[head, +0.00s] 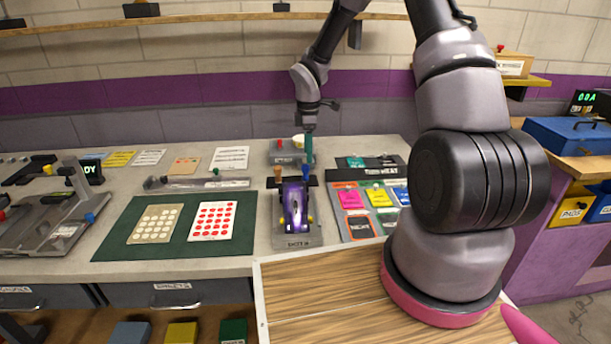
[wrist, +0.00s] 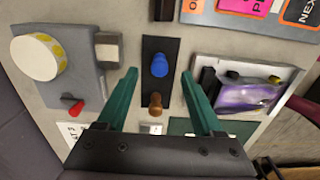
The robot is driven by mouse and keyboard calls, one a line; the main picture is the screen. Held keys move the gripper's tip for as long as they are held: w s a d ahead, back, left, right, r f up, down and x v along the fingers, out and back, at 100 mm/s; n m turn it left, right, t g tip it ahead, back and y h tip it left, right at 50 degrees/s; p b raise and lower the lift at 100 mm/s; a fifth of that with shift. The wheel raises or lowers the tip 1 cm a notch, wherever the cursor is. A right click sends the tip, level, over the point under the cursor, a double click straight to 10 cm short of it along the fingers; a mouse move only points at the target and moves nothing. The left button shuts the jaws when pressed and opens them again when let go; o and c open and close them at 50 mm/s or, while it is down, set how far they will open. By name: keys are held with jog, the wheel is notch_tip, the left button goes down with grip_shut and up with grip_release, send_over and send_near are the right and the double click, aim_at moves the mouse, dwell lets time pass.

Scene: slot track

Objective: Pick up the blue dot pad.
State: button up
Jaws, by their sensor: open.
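A small blue knob-shaped piece (wrist: 159,65), which I take for the blue dot pad, stands on a black strip (wrist: 157,84) in the wrist view. It also shows in the head view (head: 305,174), behind the purple car. A similar brown piece (wrist: 155,104) stands beside it on the same strip; it also shows in the head view (head: 278,171). My gripper (wrist: 159,75) is open, with its green fingers on either side of the blue piece in the picture. In the head view my gripper (head: 309,160) points down right above it. I cannot tell whether the fingers touch it.
The purple car (head: 295,204) sits on a grey stand close in front. A grey block (wrist: 62,65) with a yellow-white roll and red knob is on the other side. A green mat (head: 187,262) holds two dotted sheets. Coloured cards (head: 352,199) lie at right.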

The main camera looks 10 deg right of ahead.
aim_at(306, 165)
jog(key=f, duration=0.3)
jog(key=a+f, duration=0.1)
jog(key=f, duration=0.1)
jog(key=shift+f, duration=0.2)
jog(key=shift+d+f, duration=0.1)
jog(key=shift+f, duration=0.3)
grip_shut()
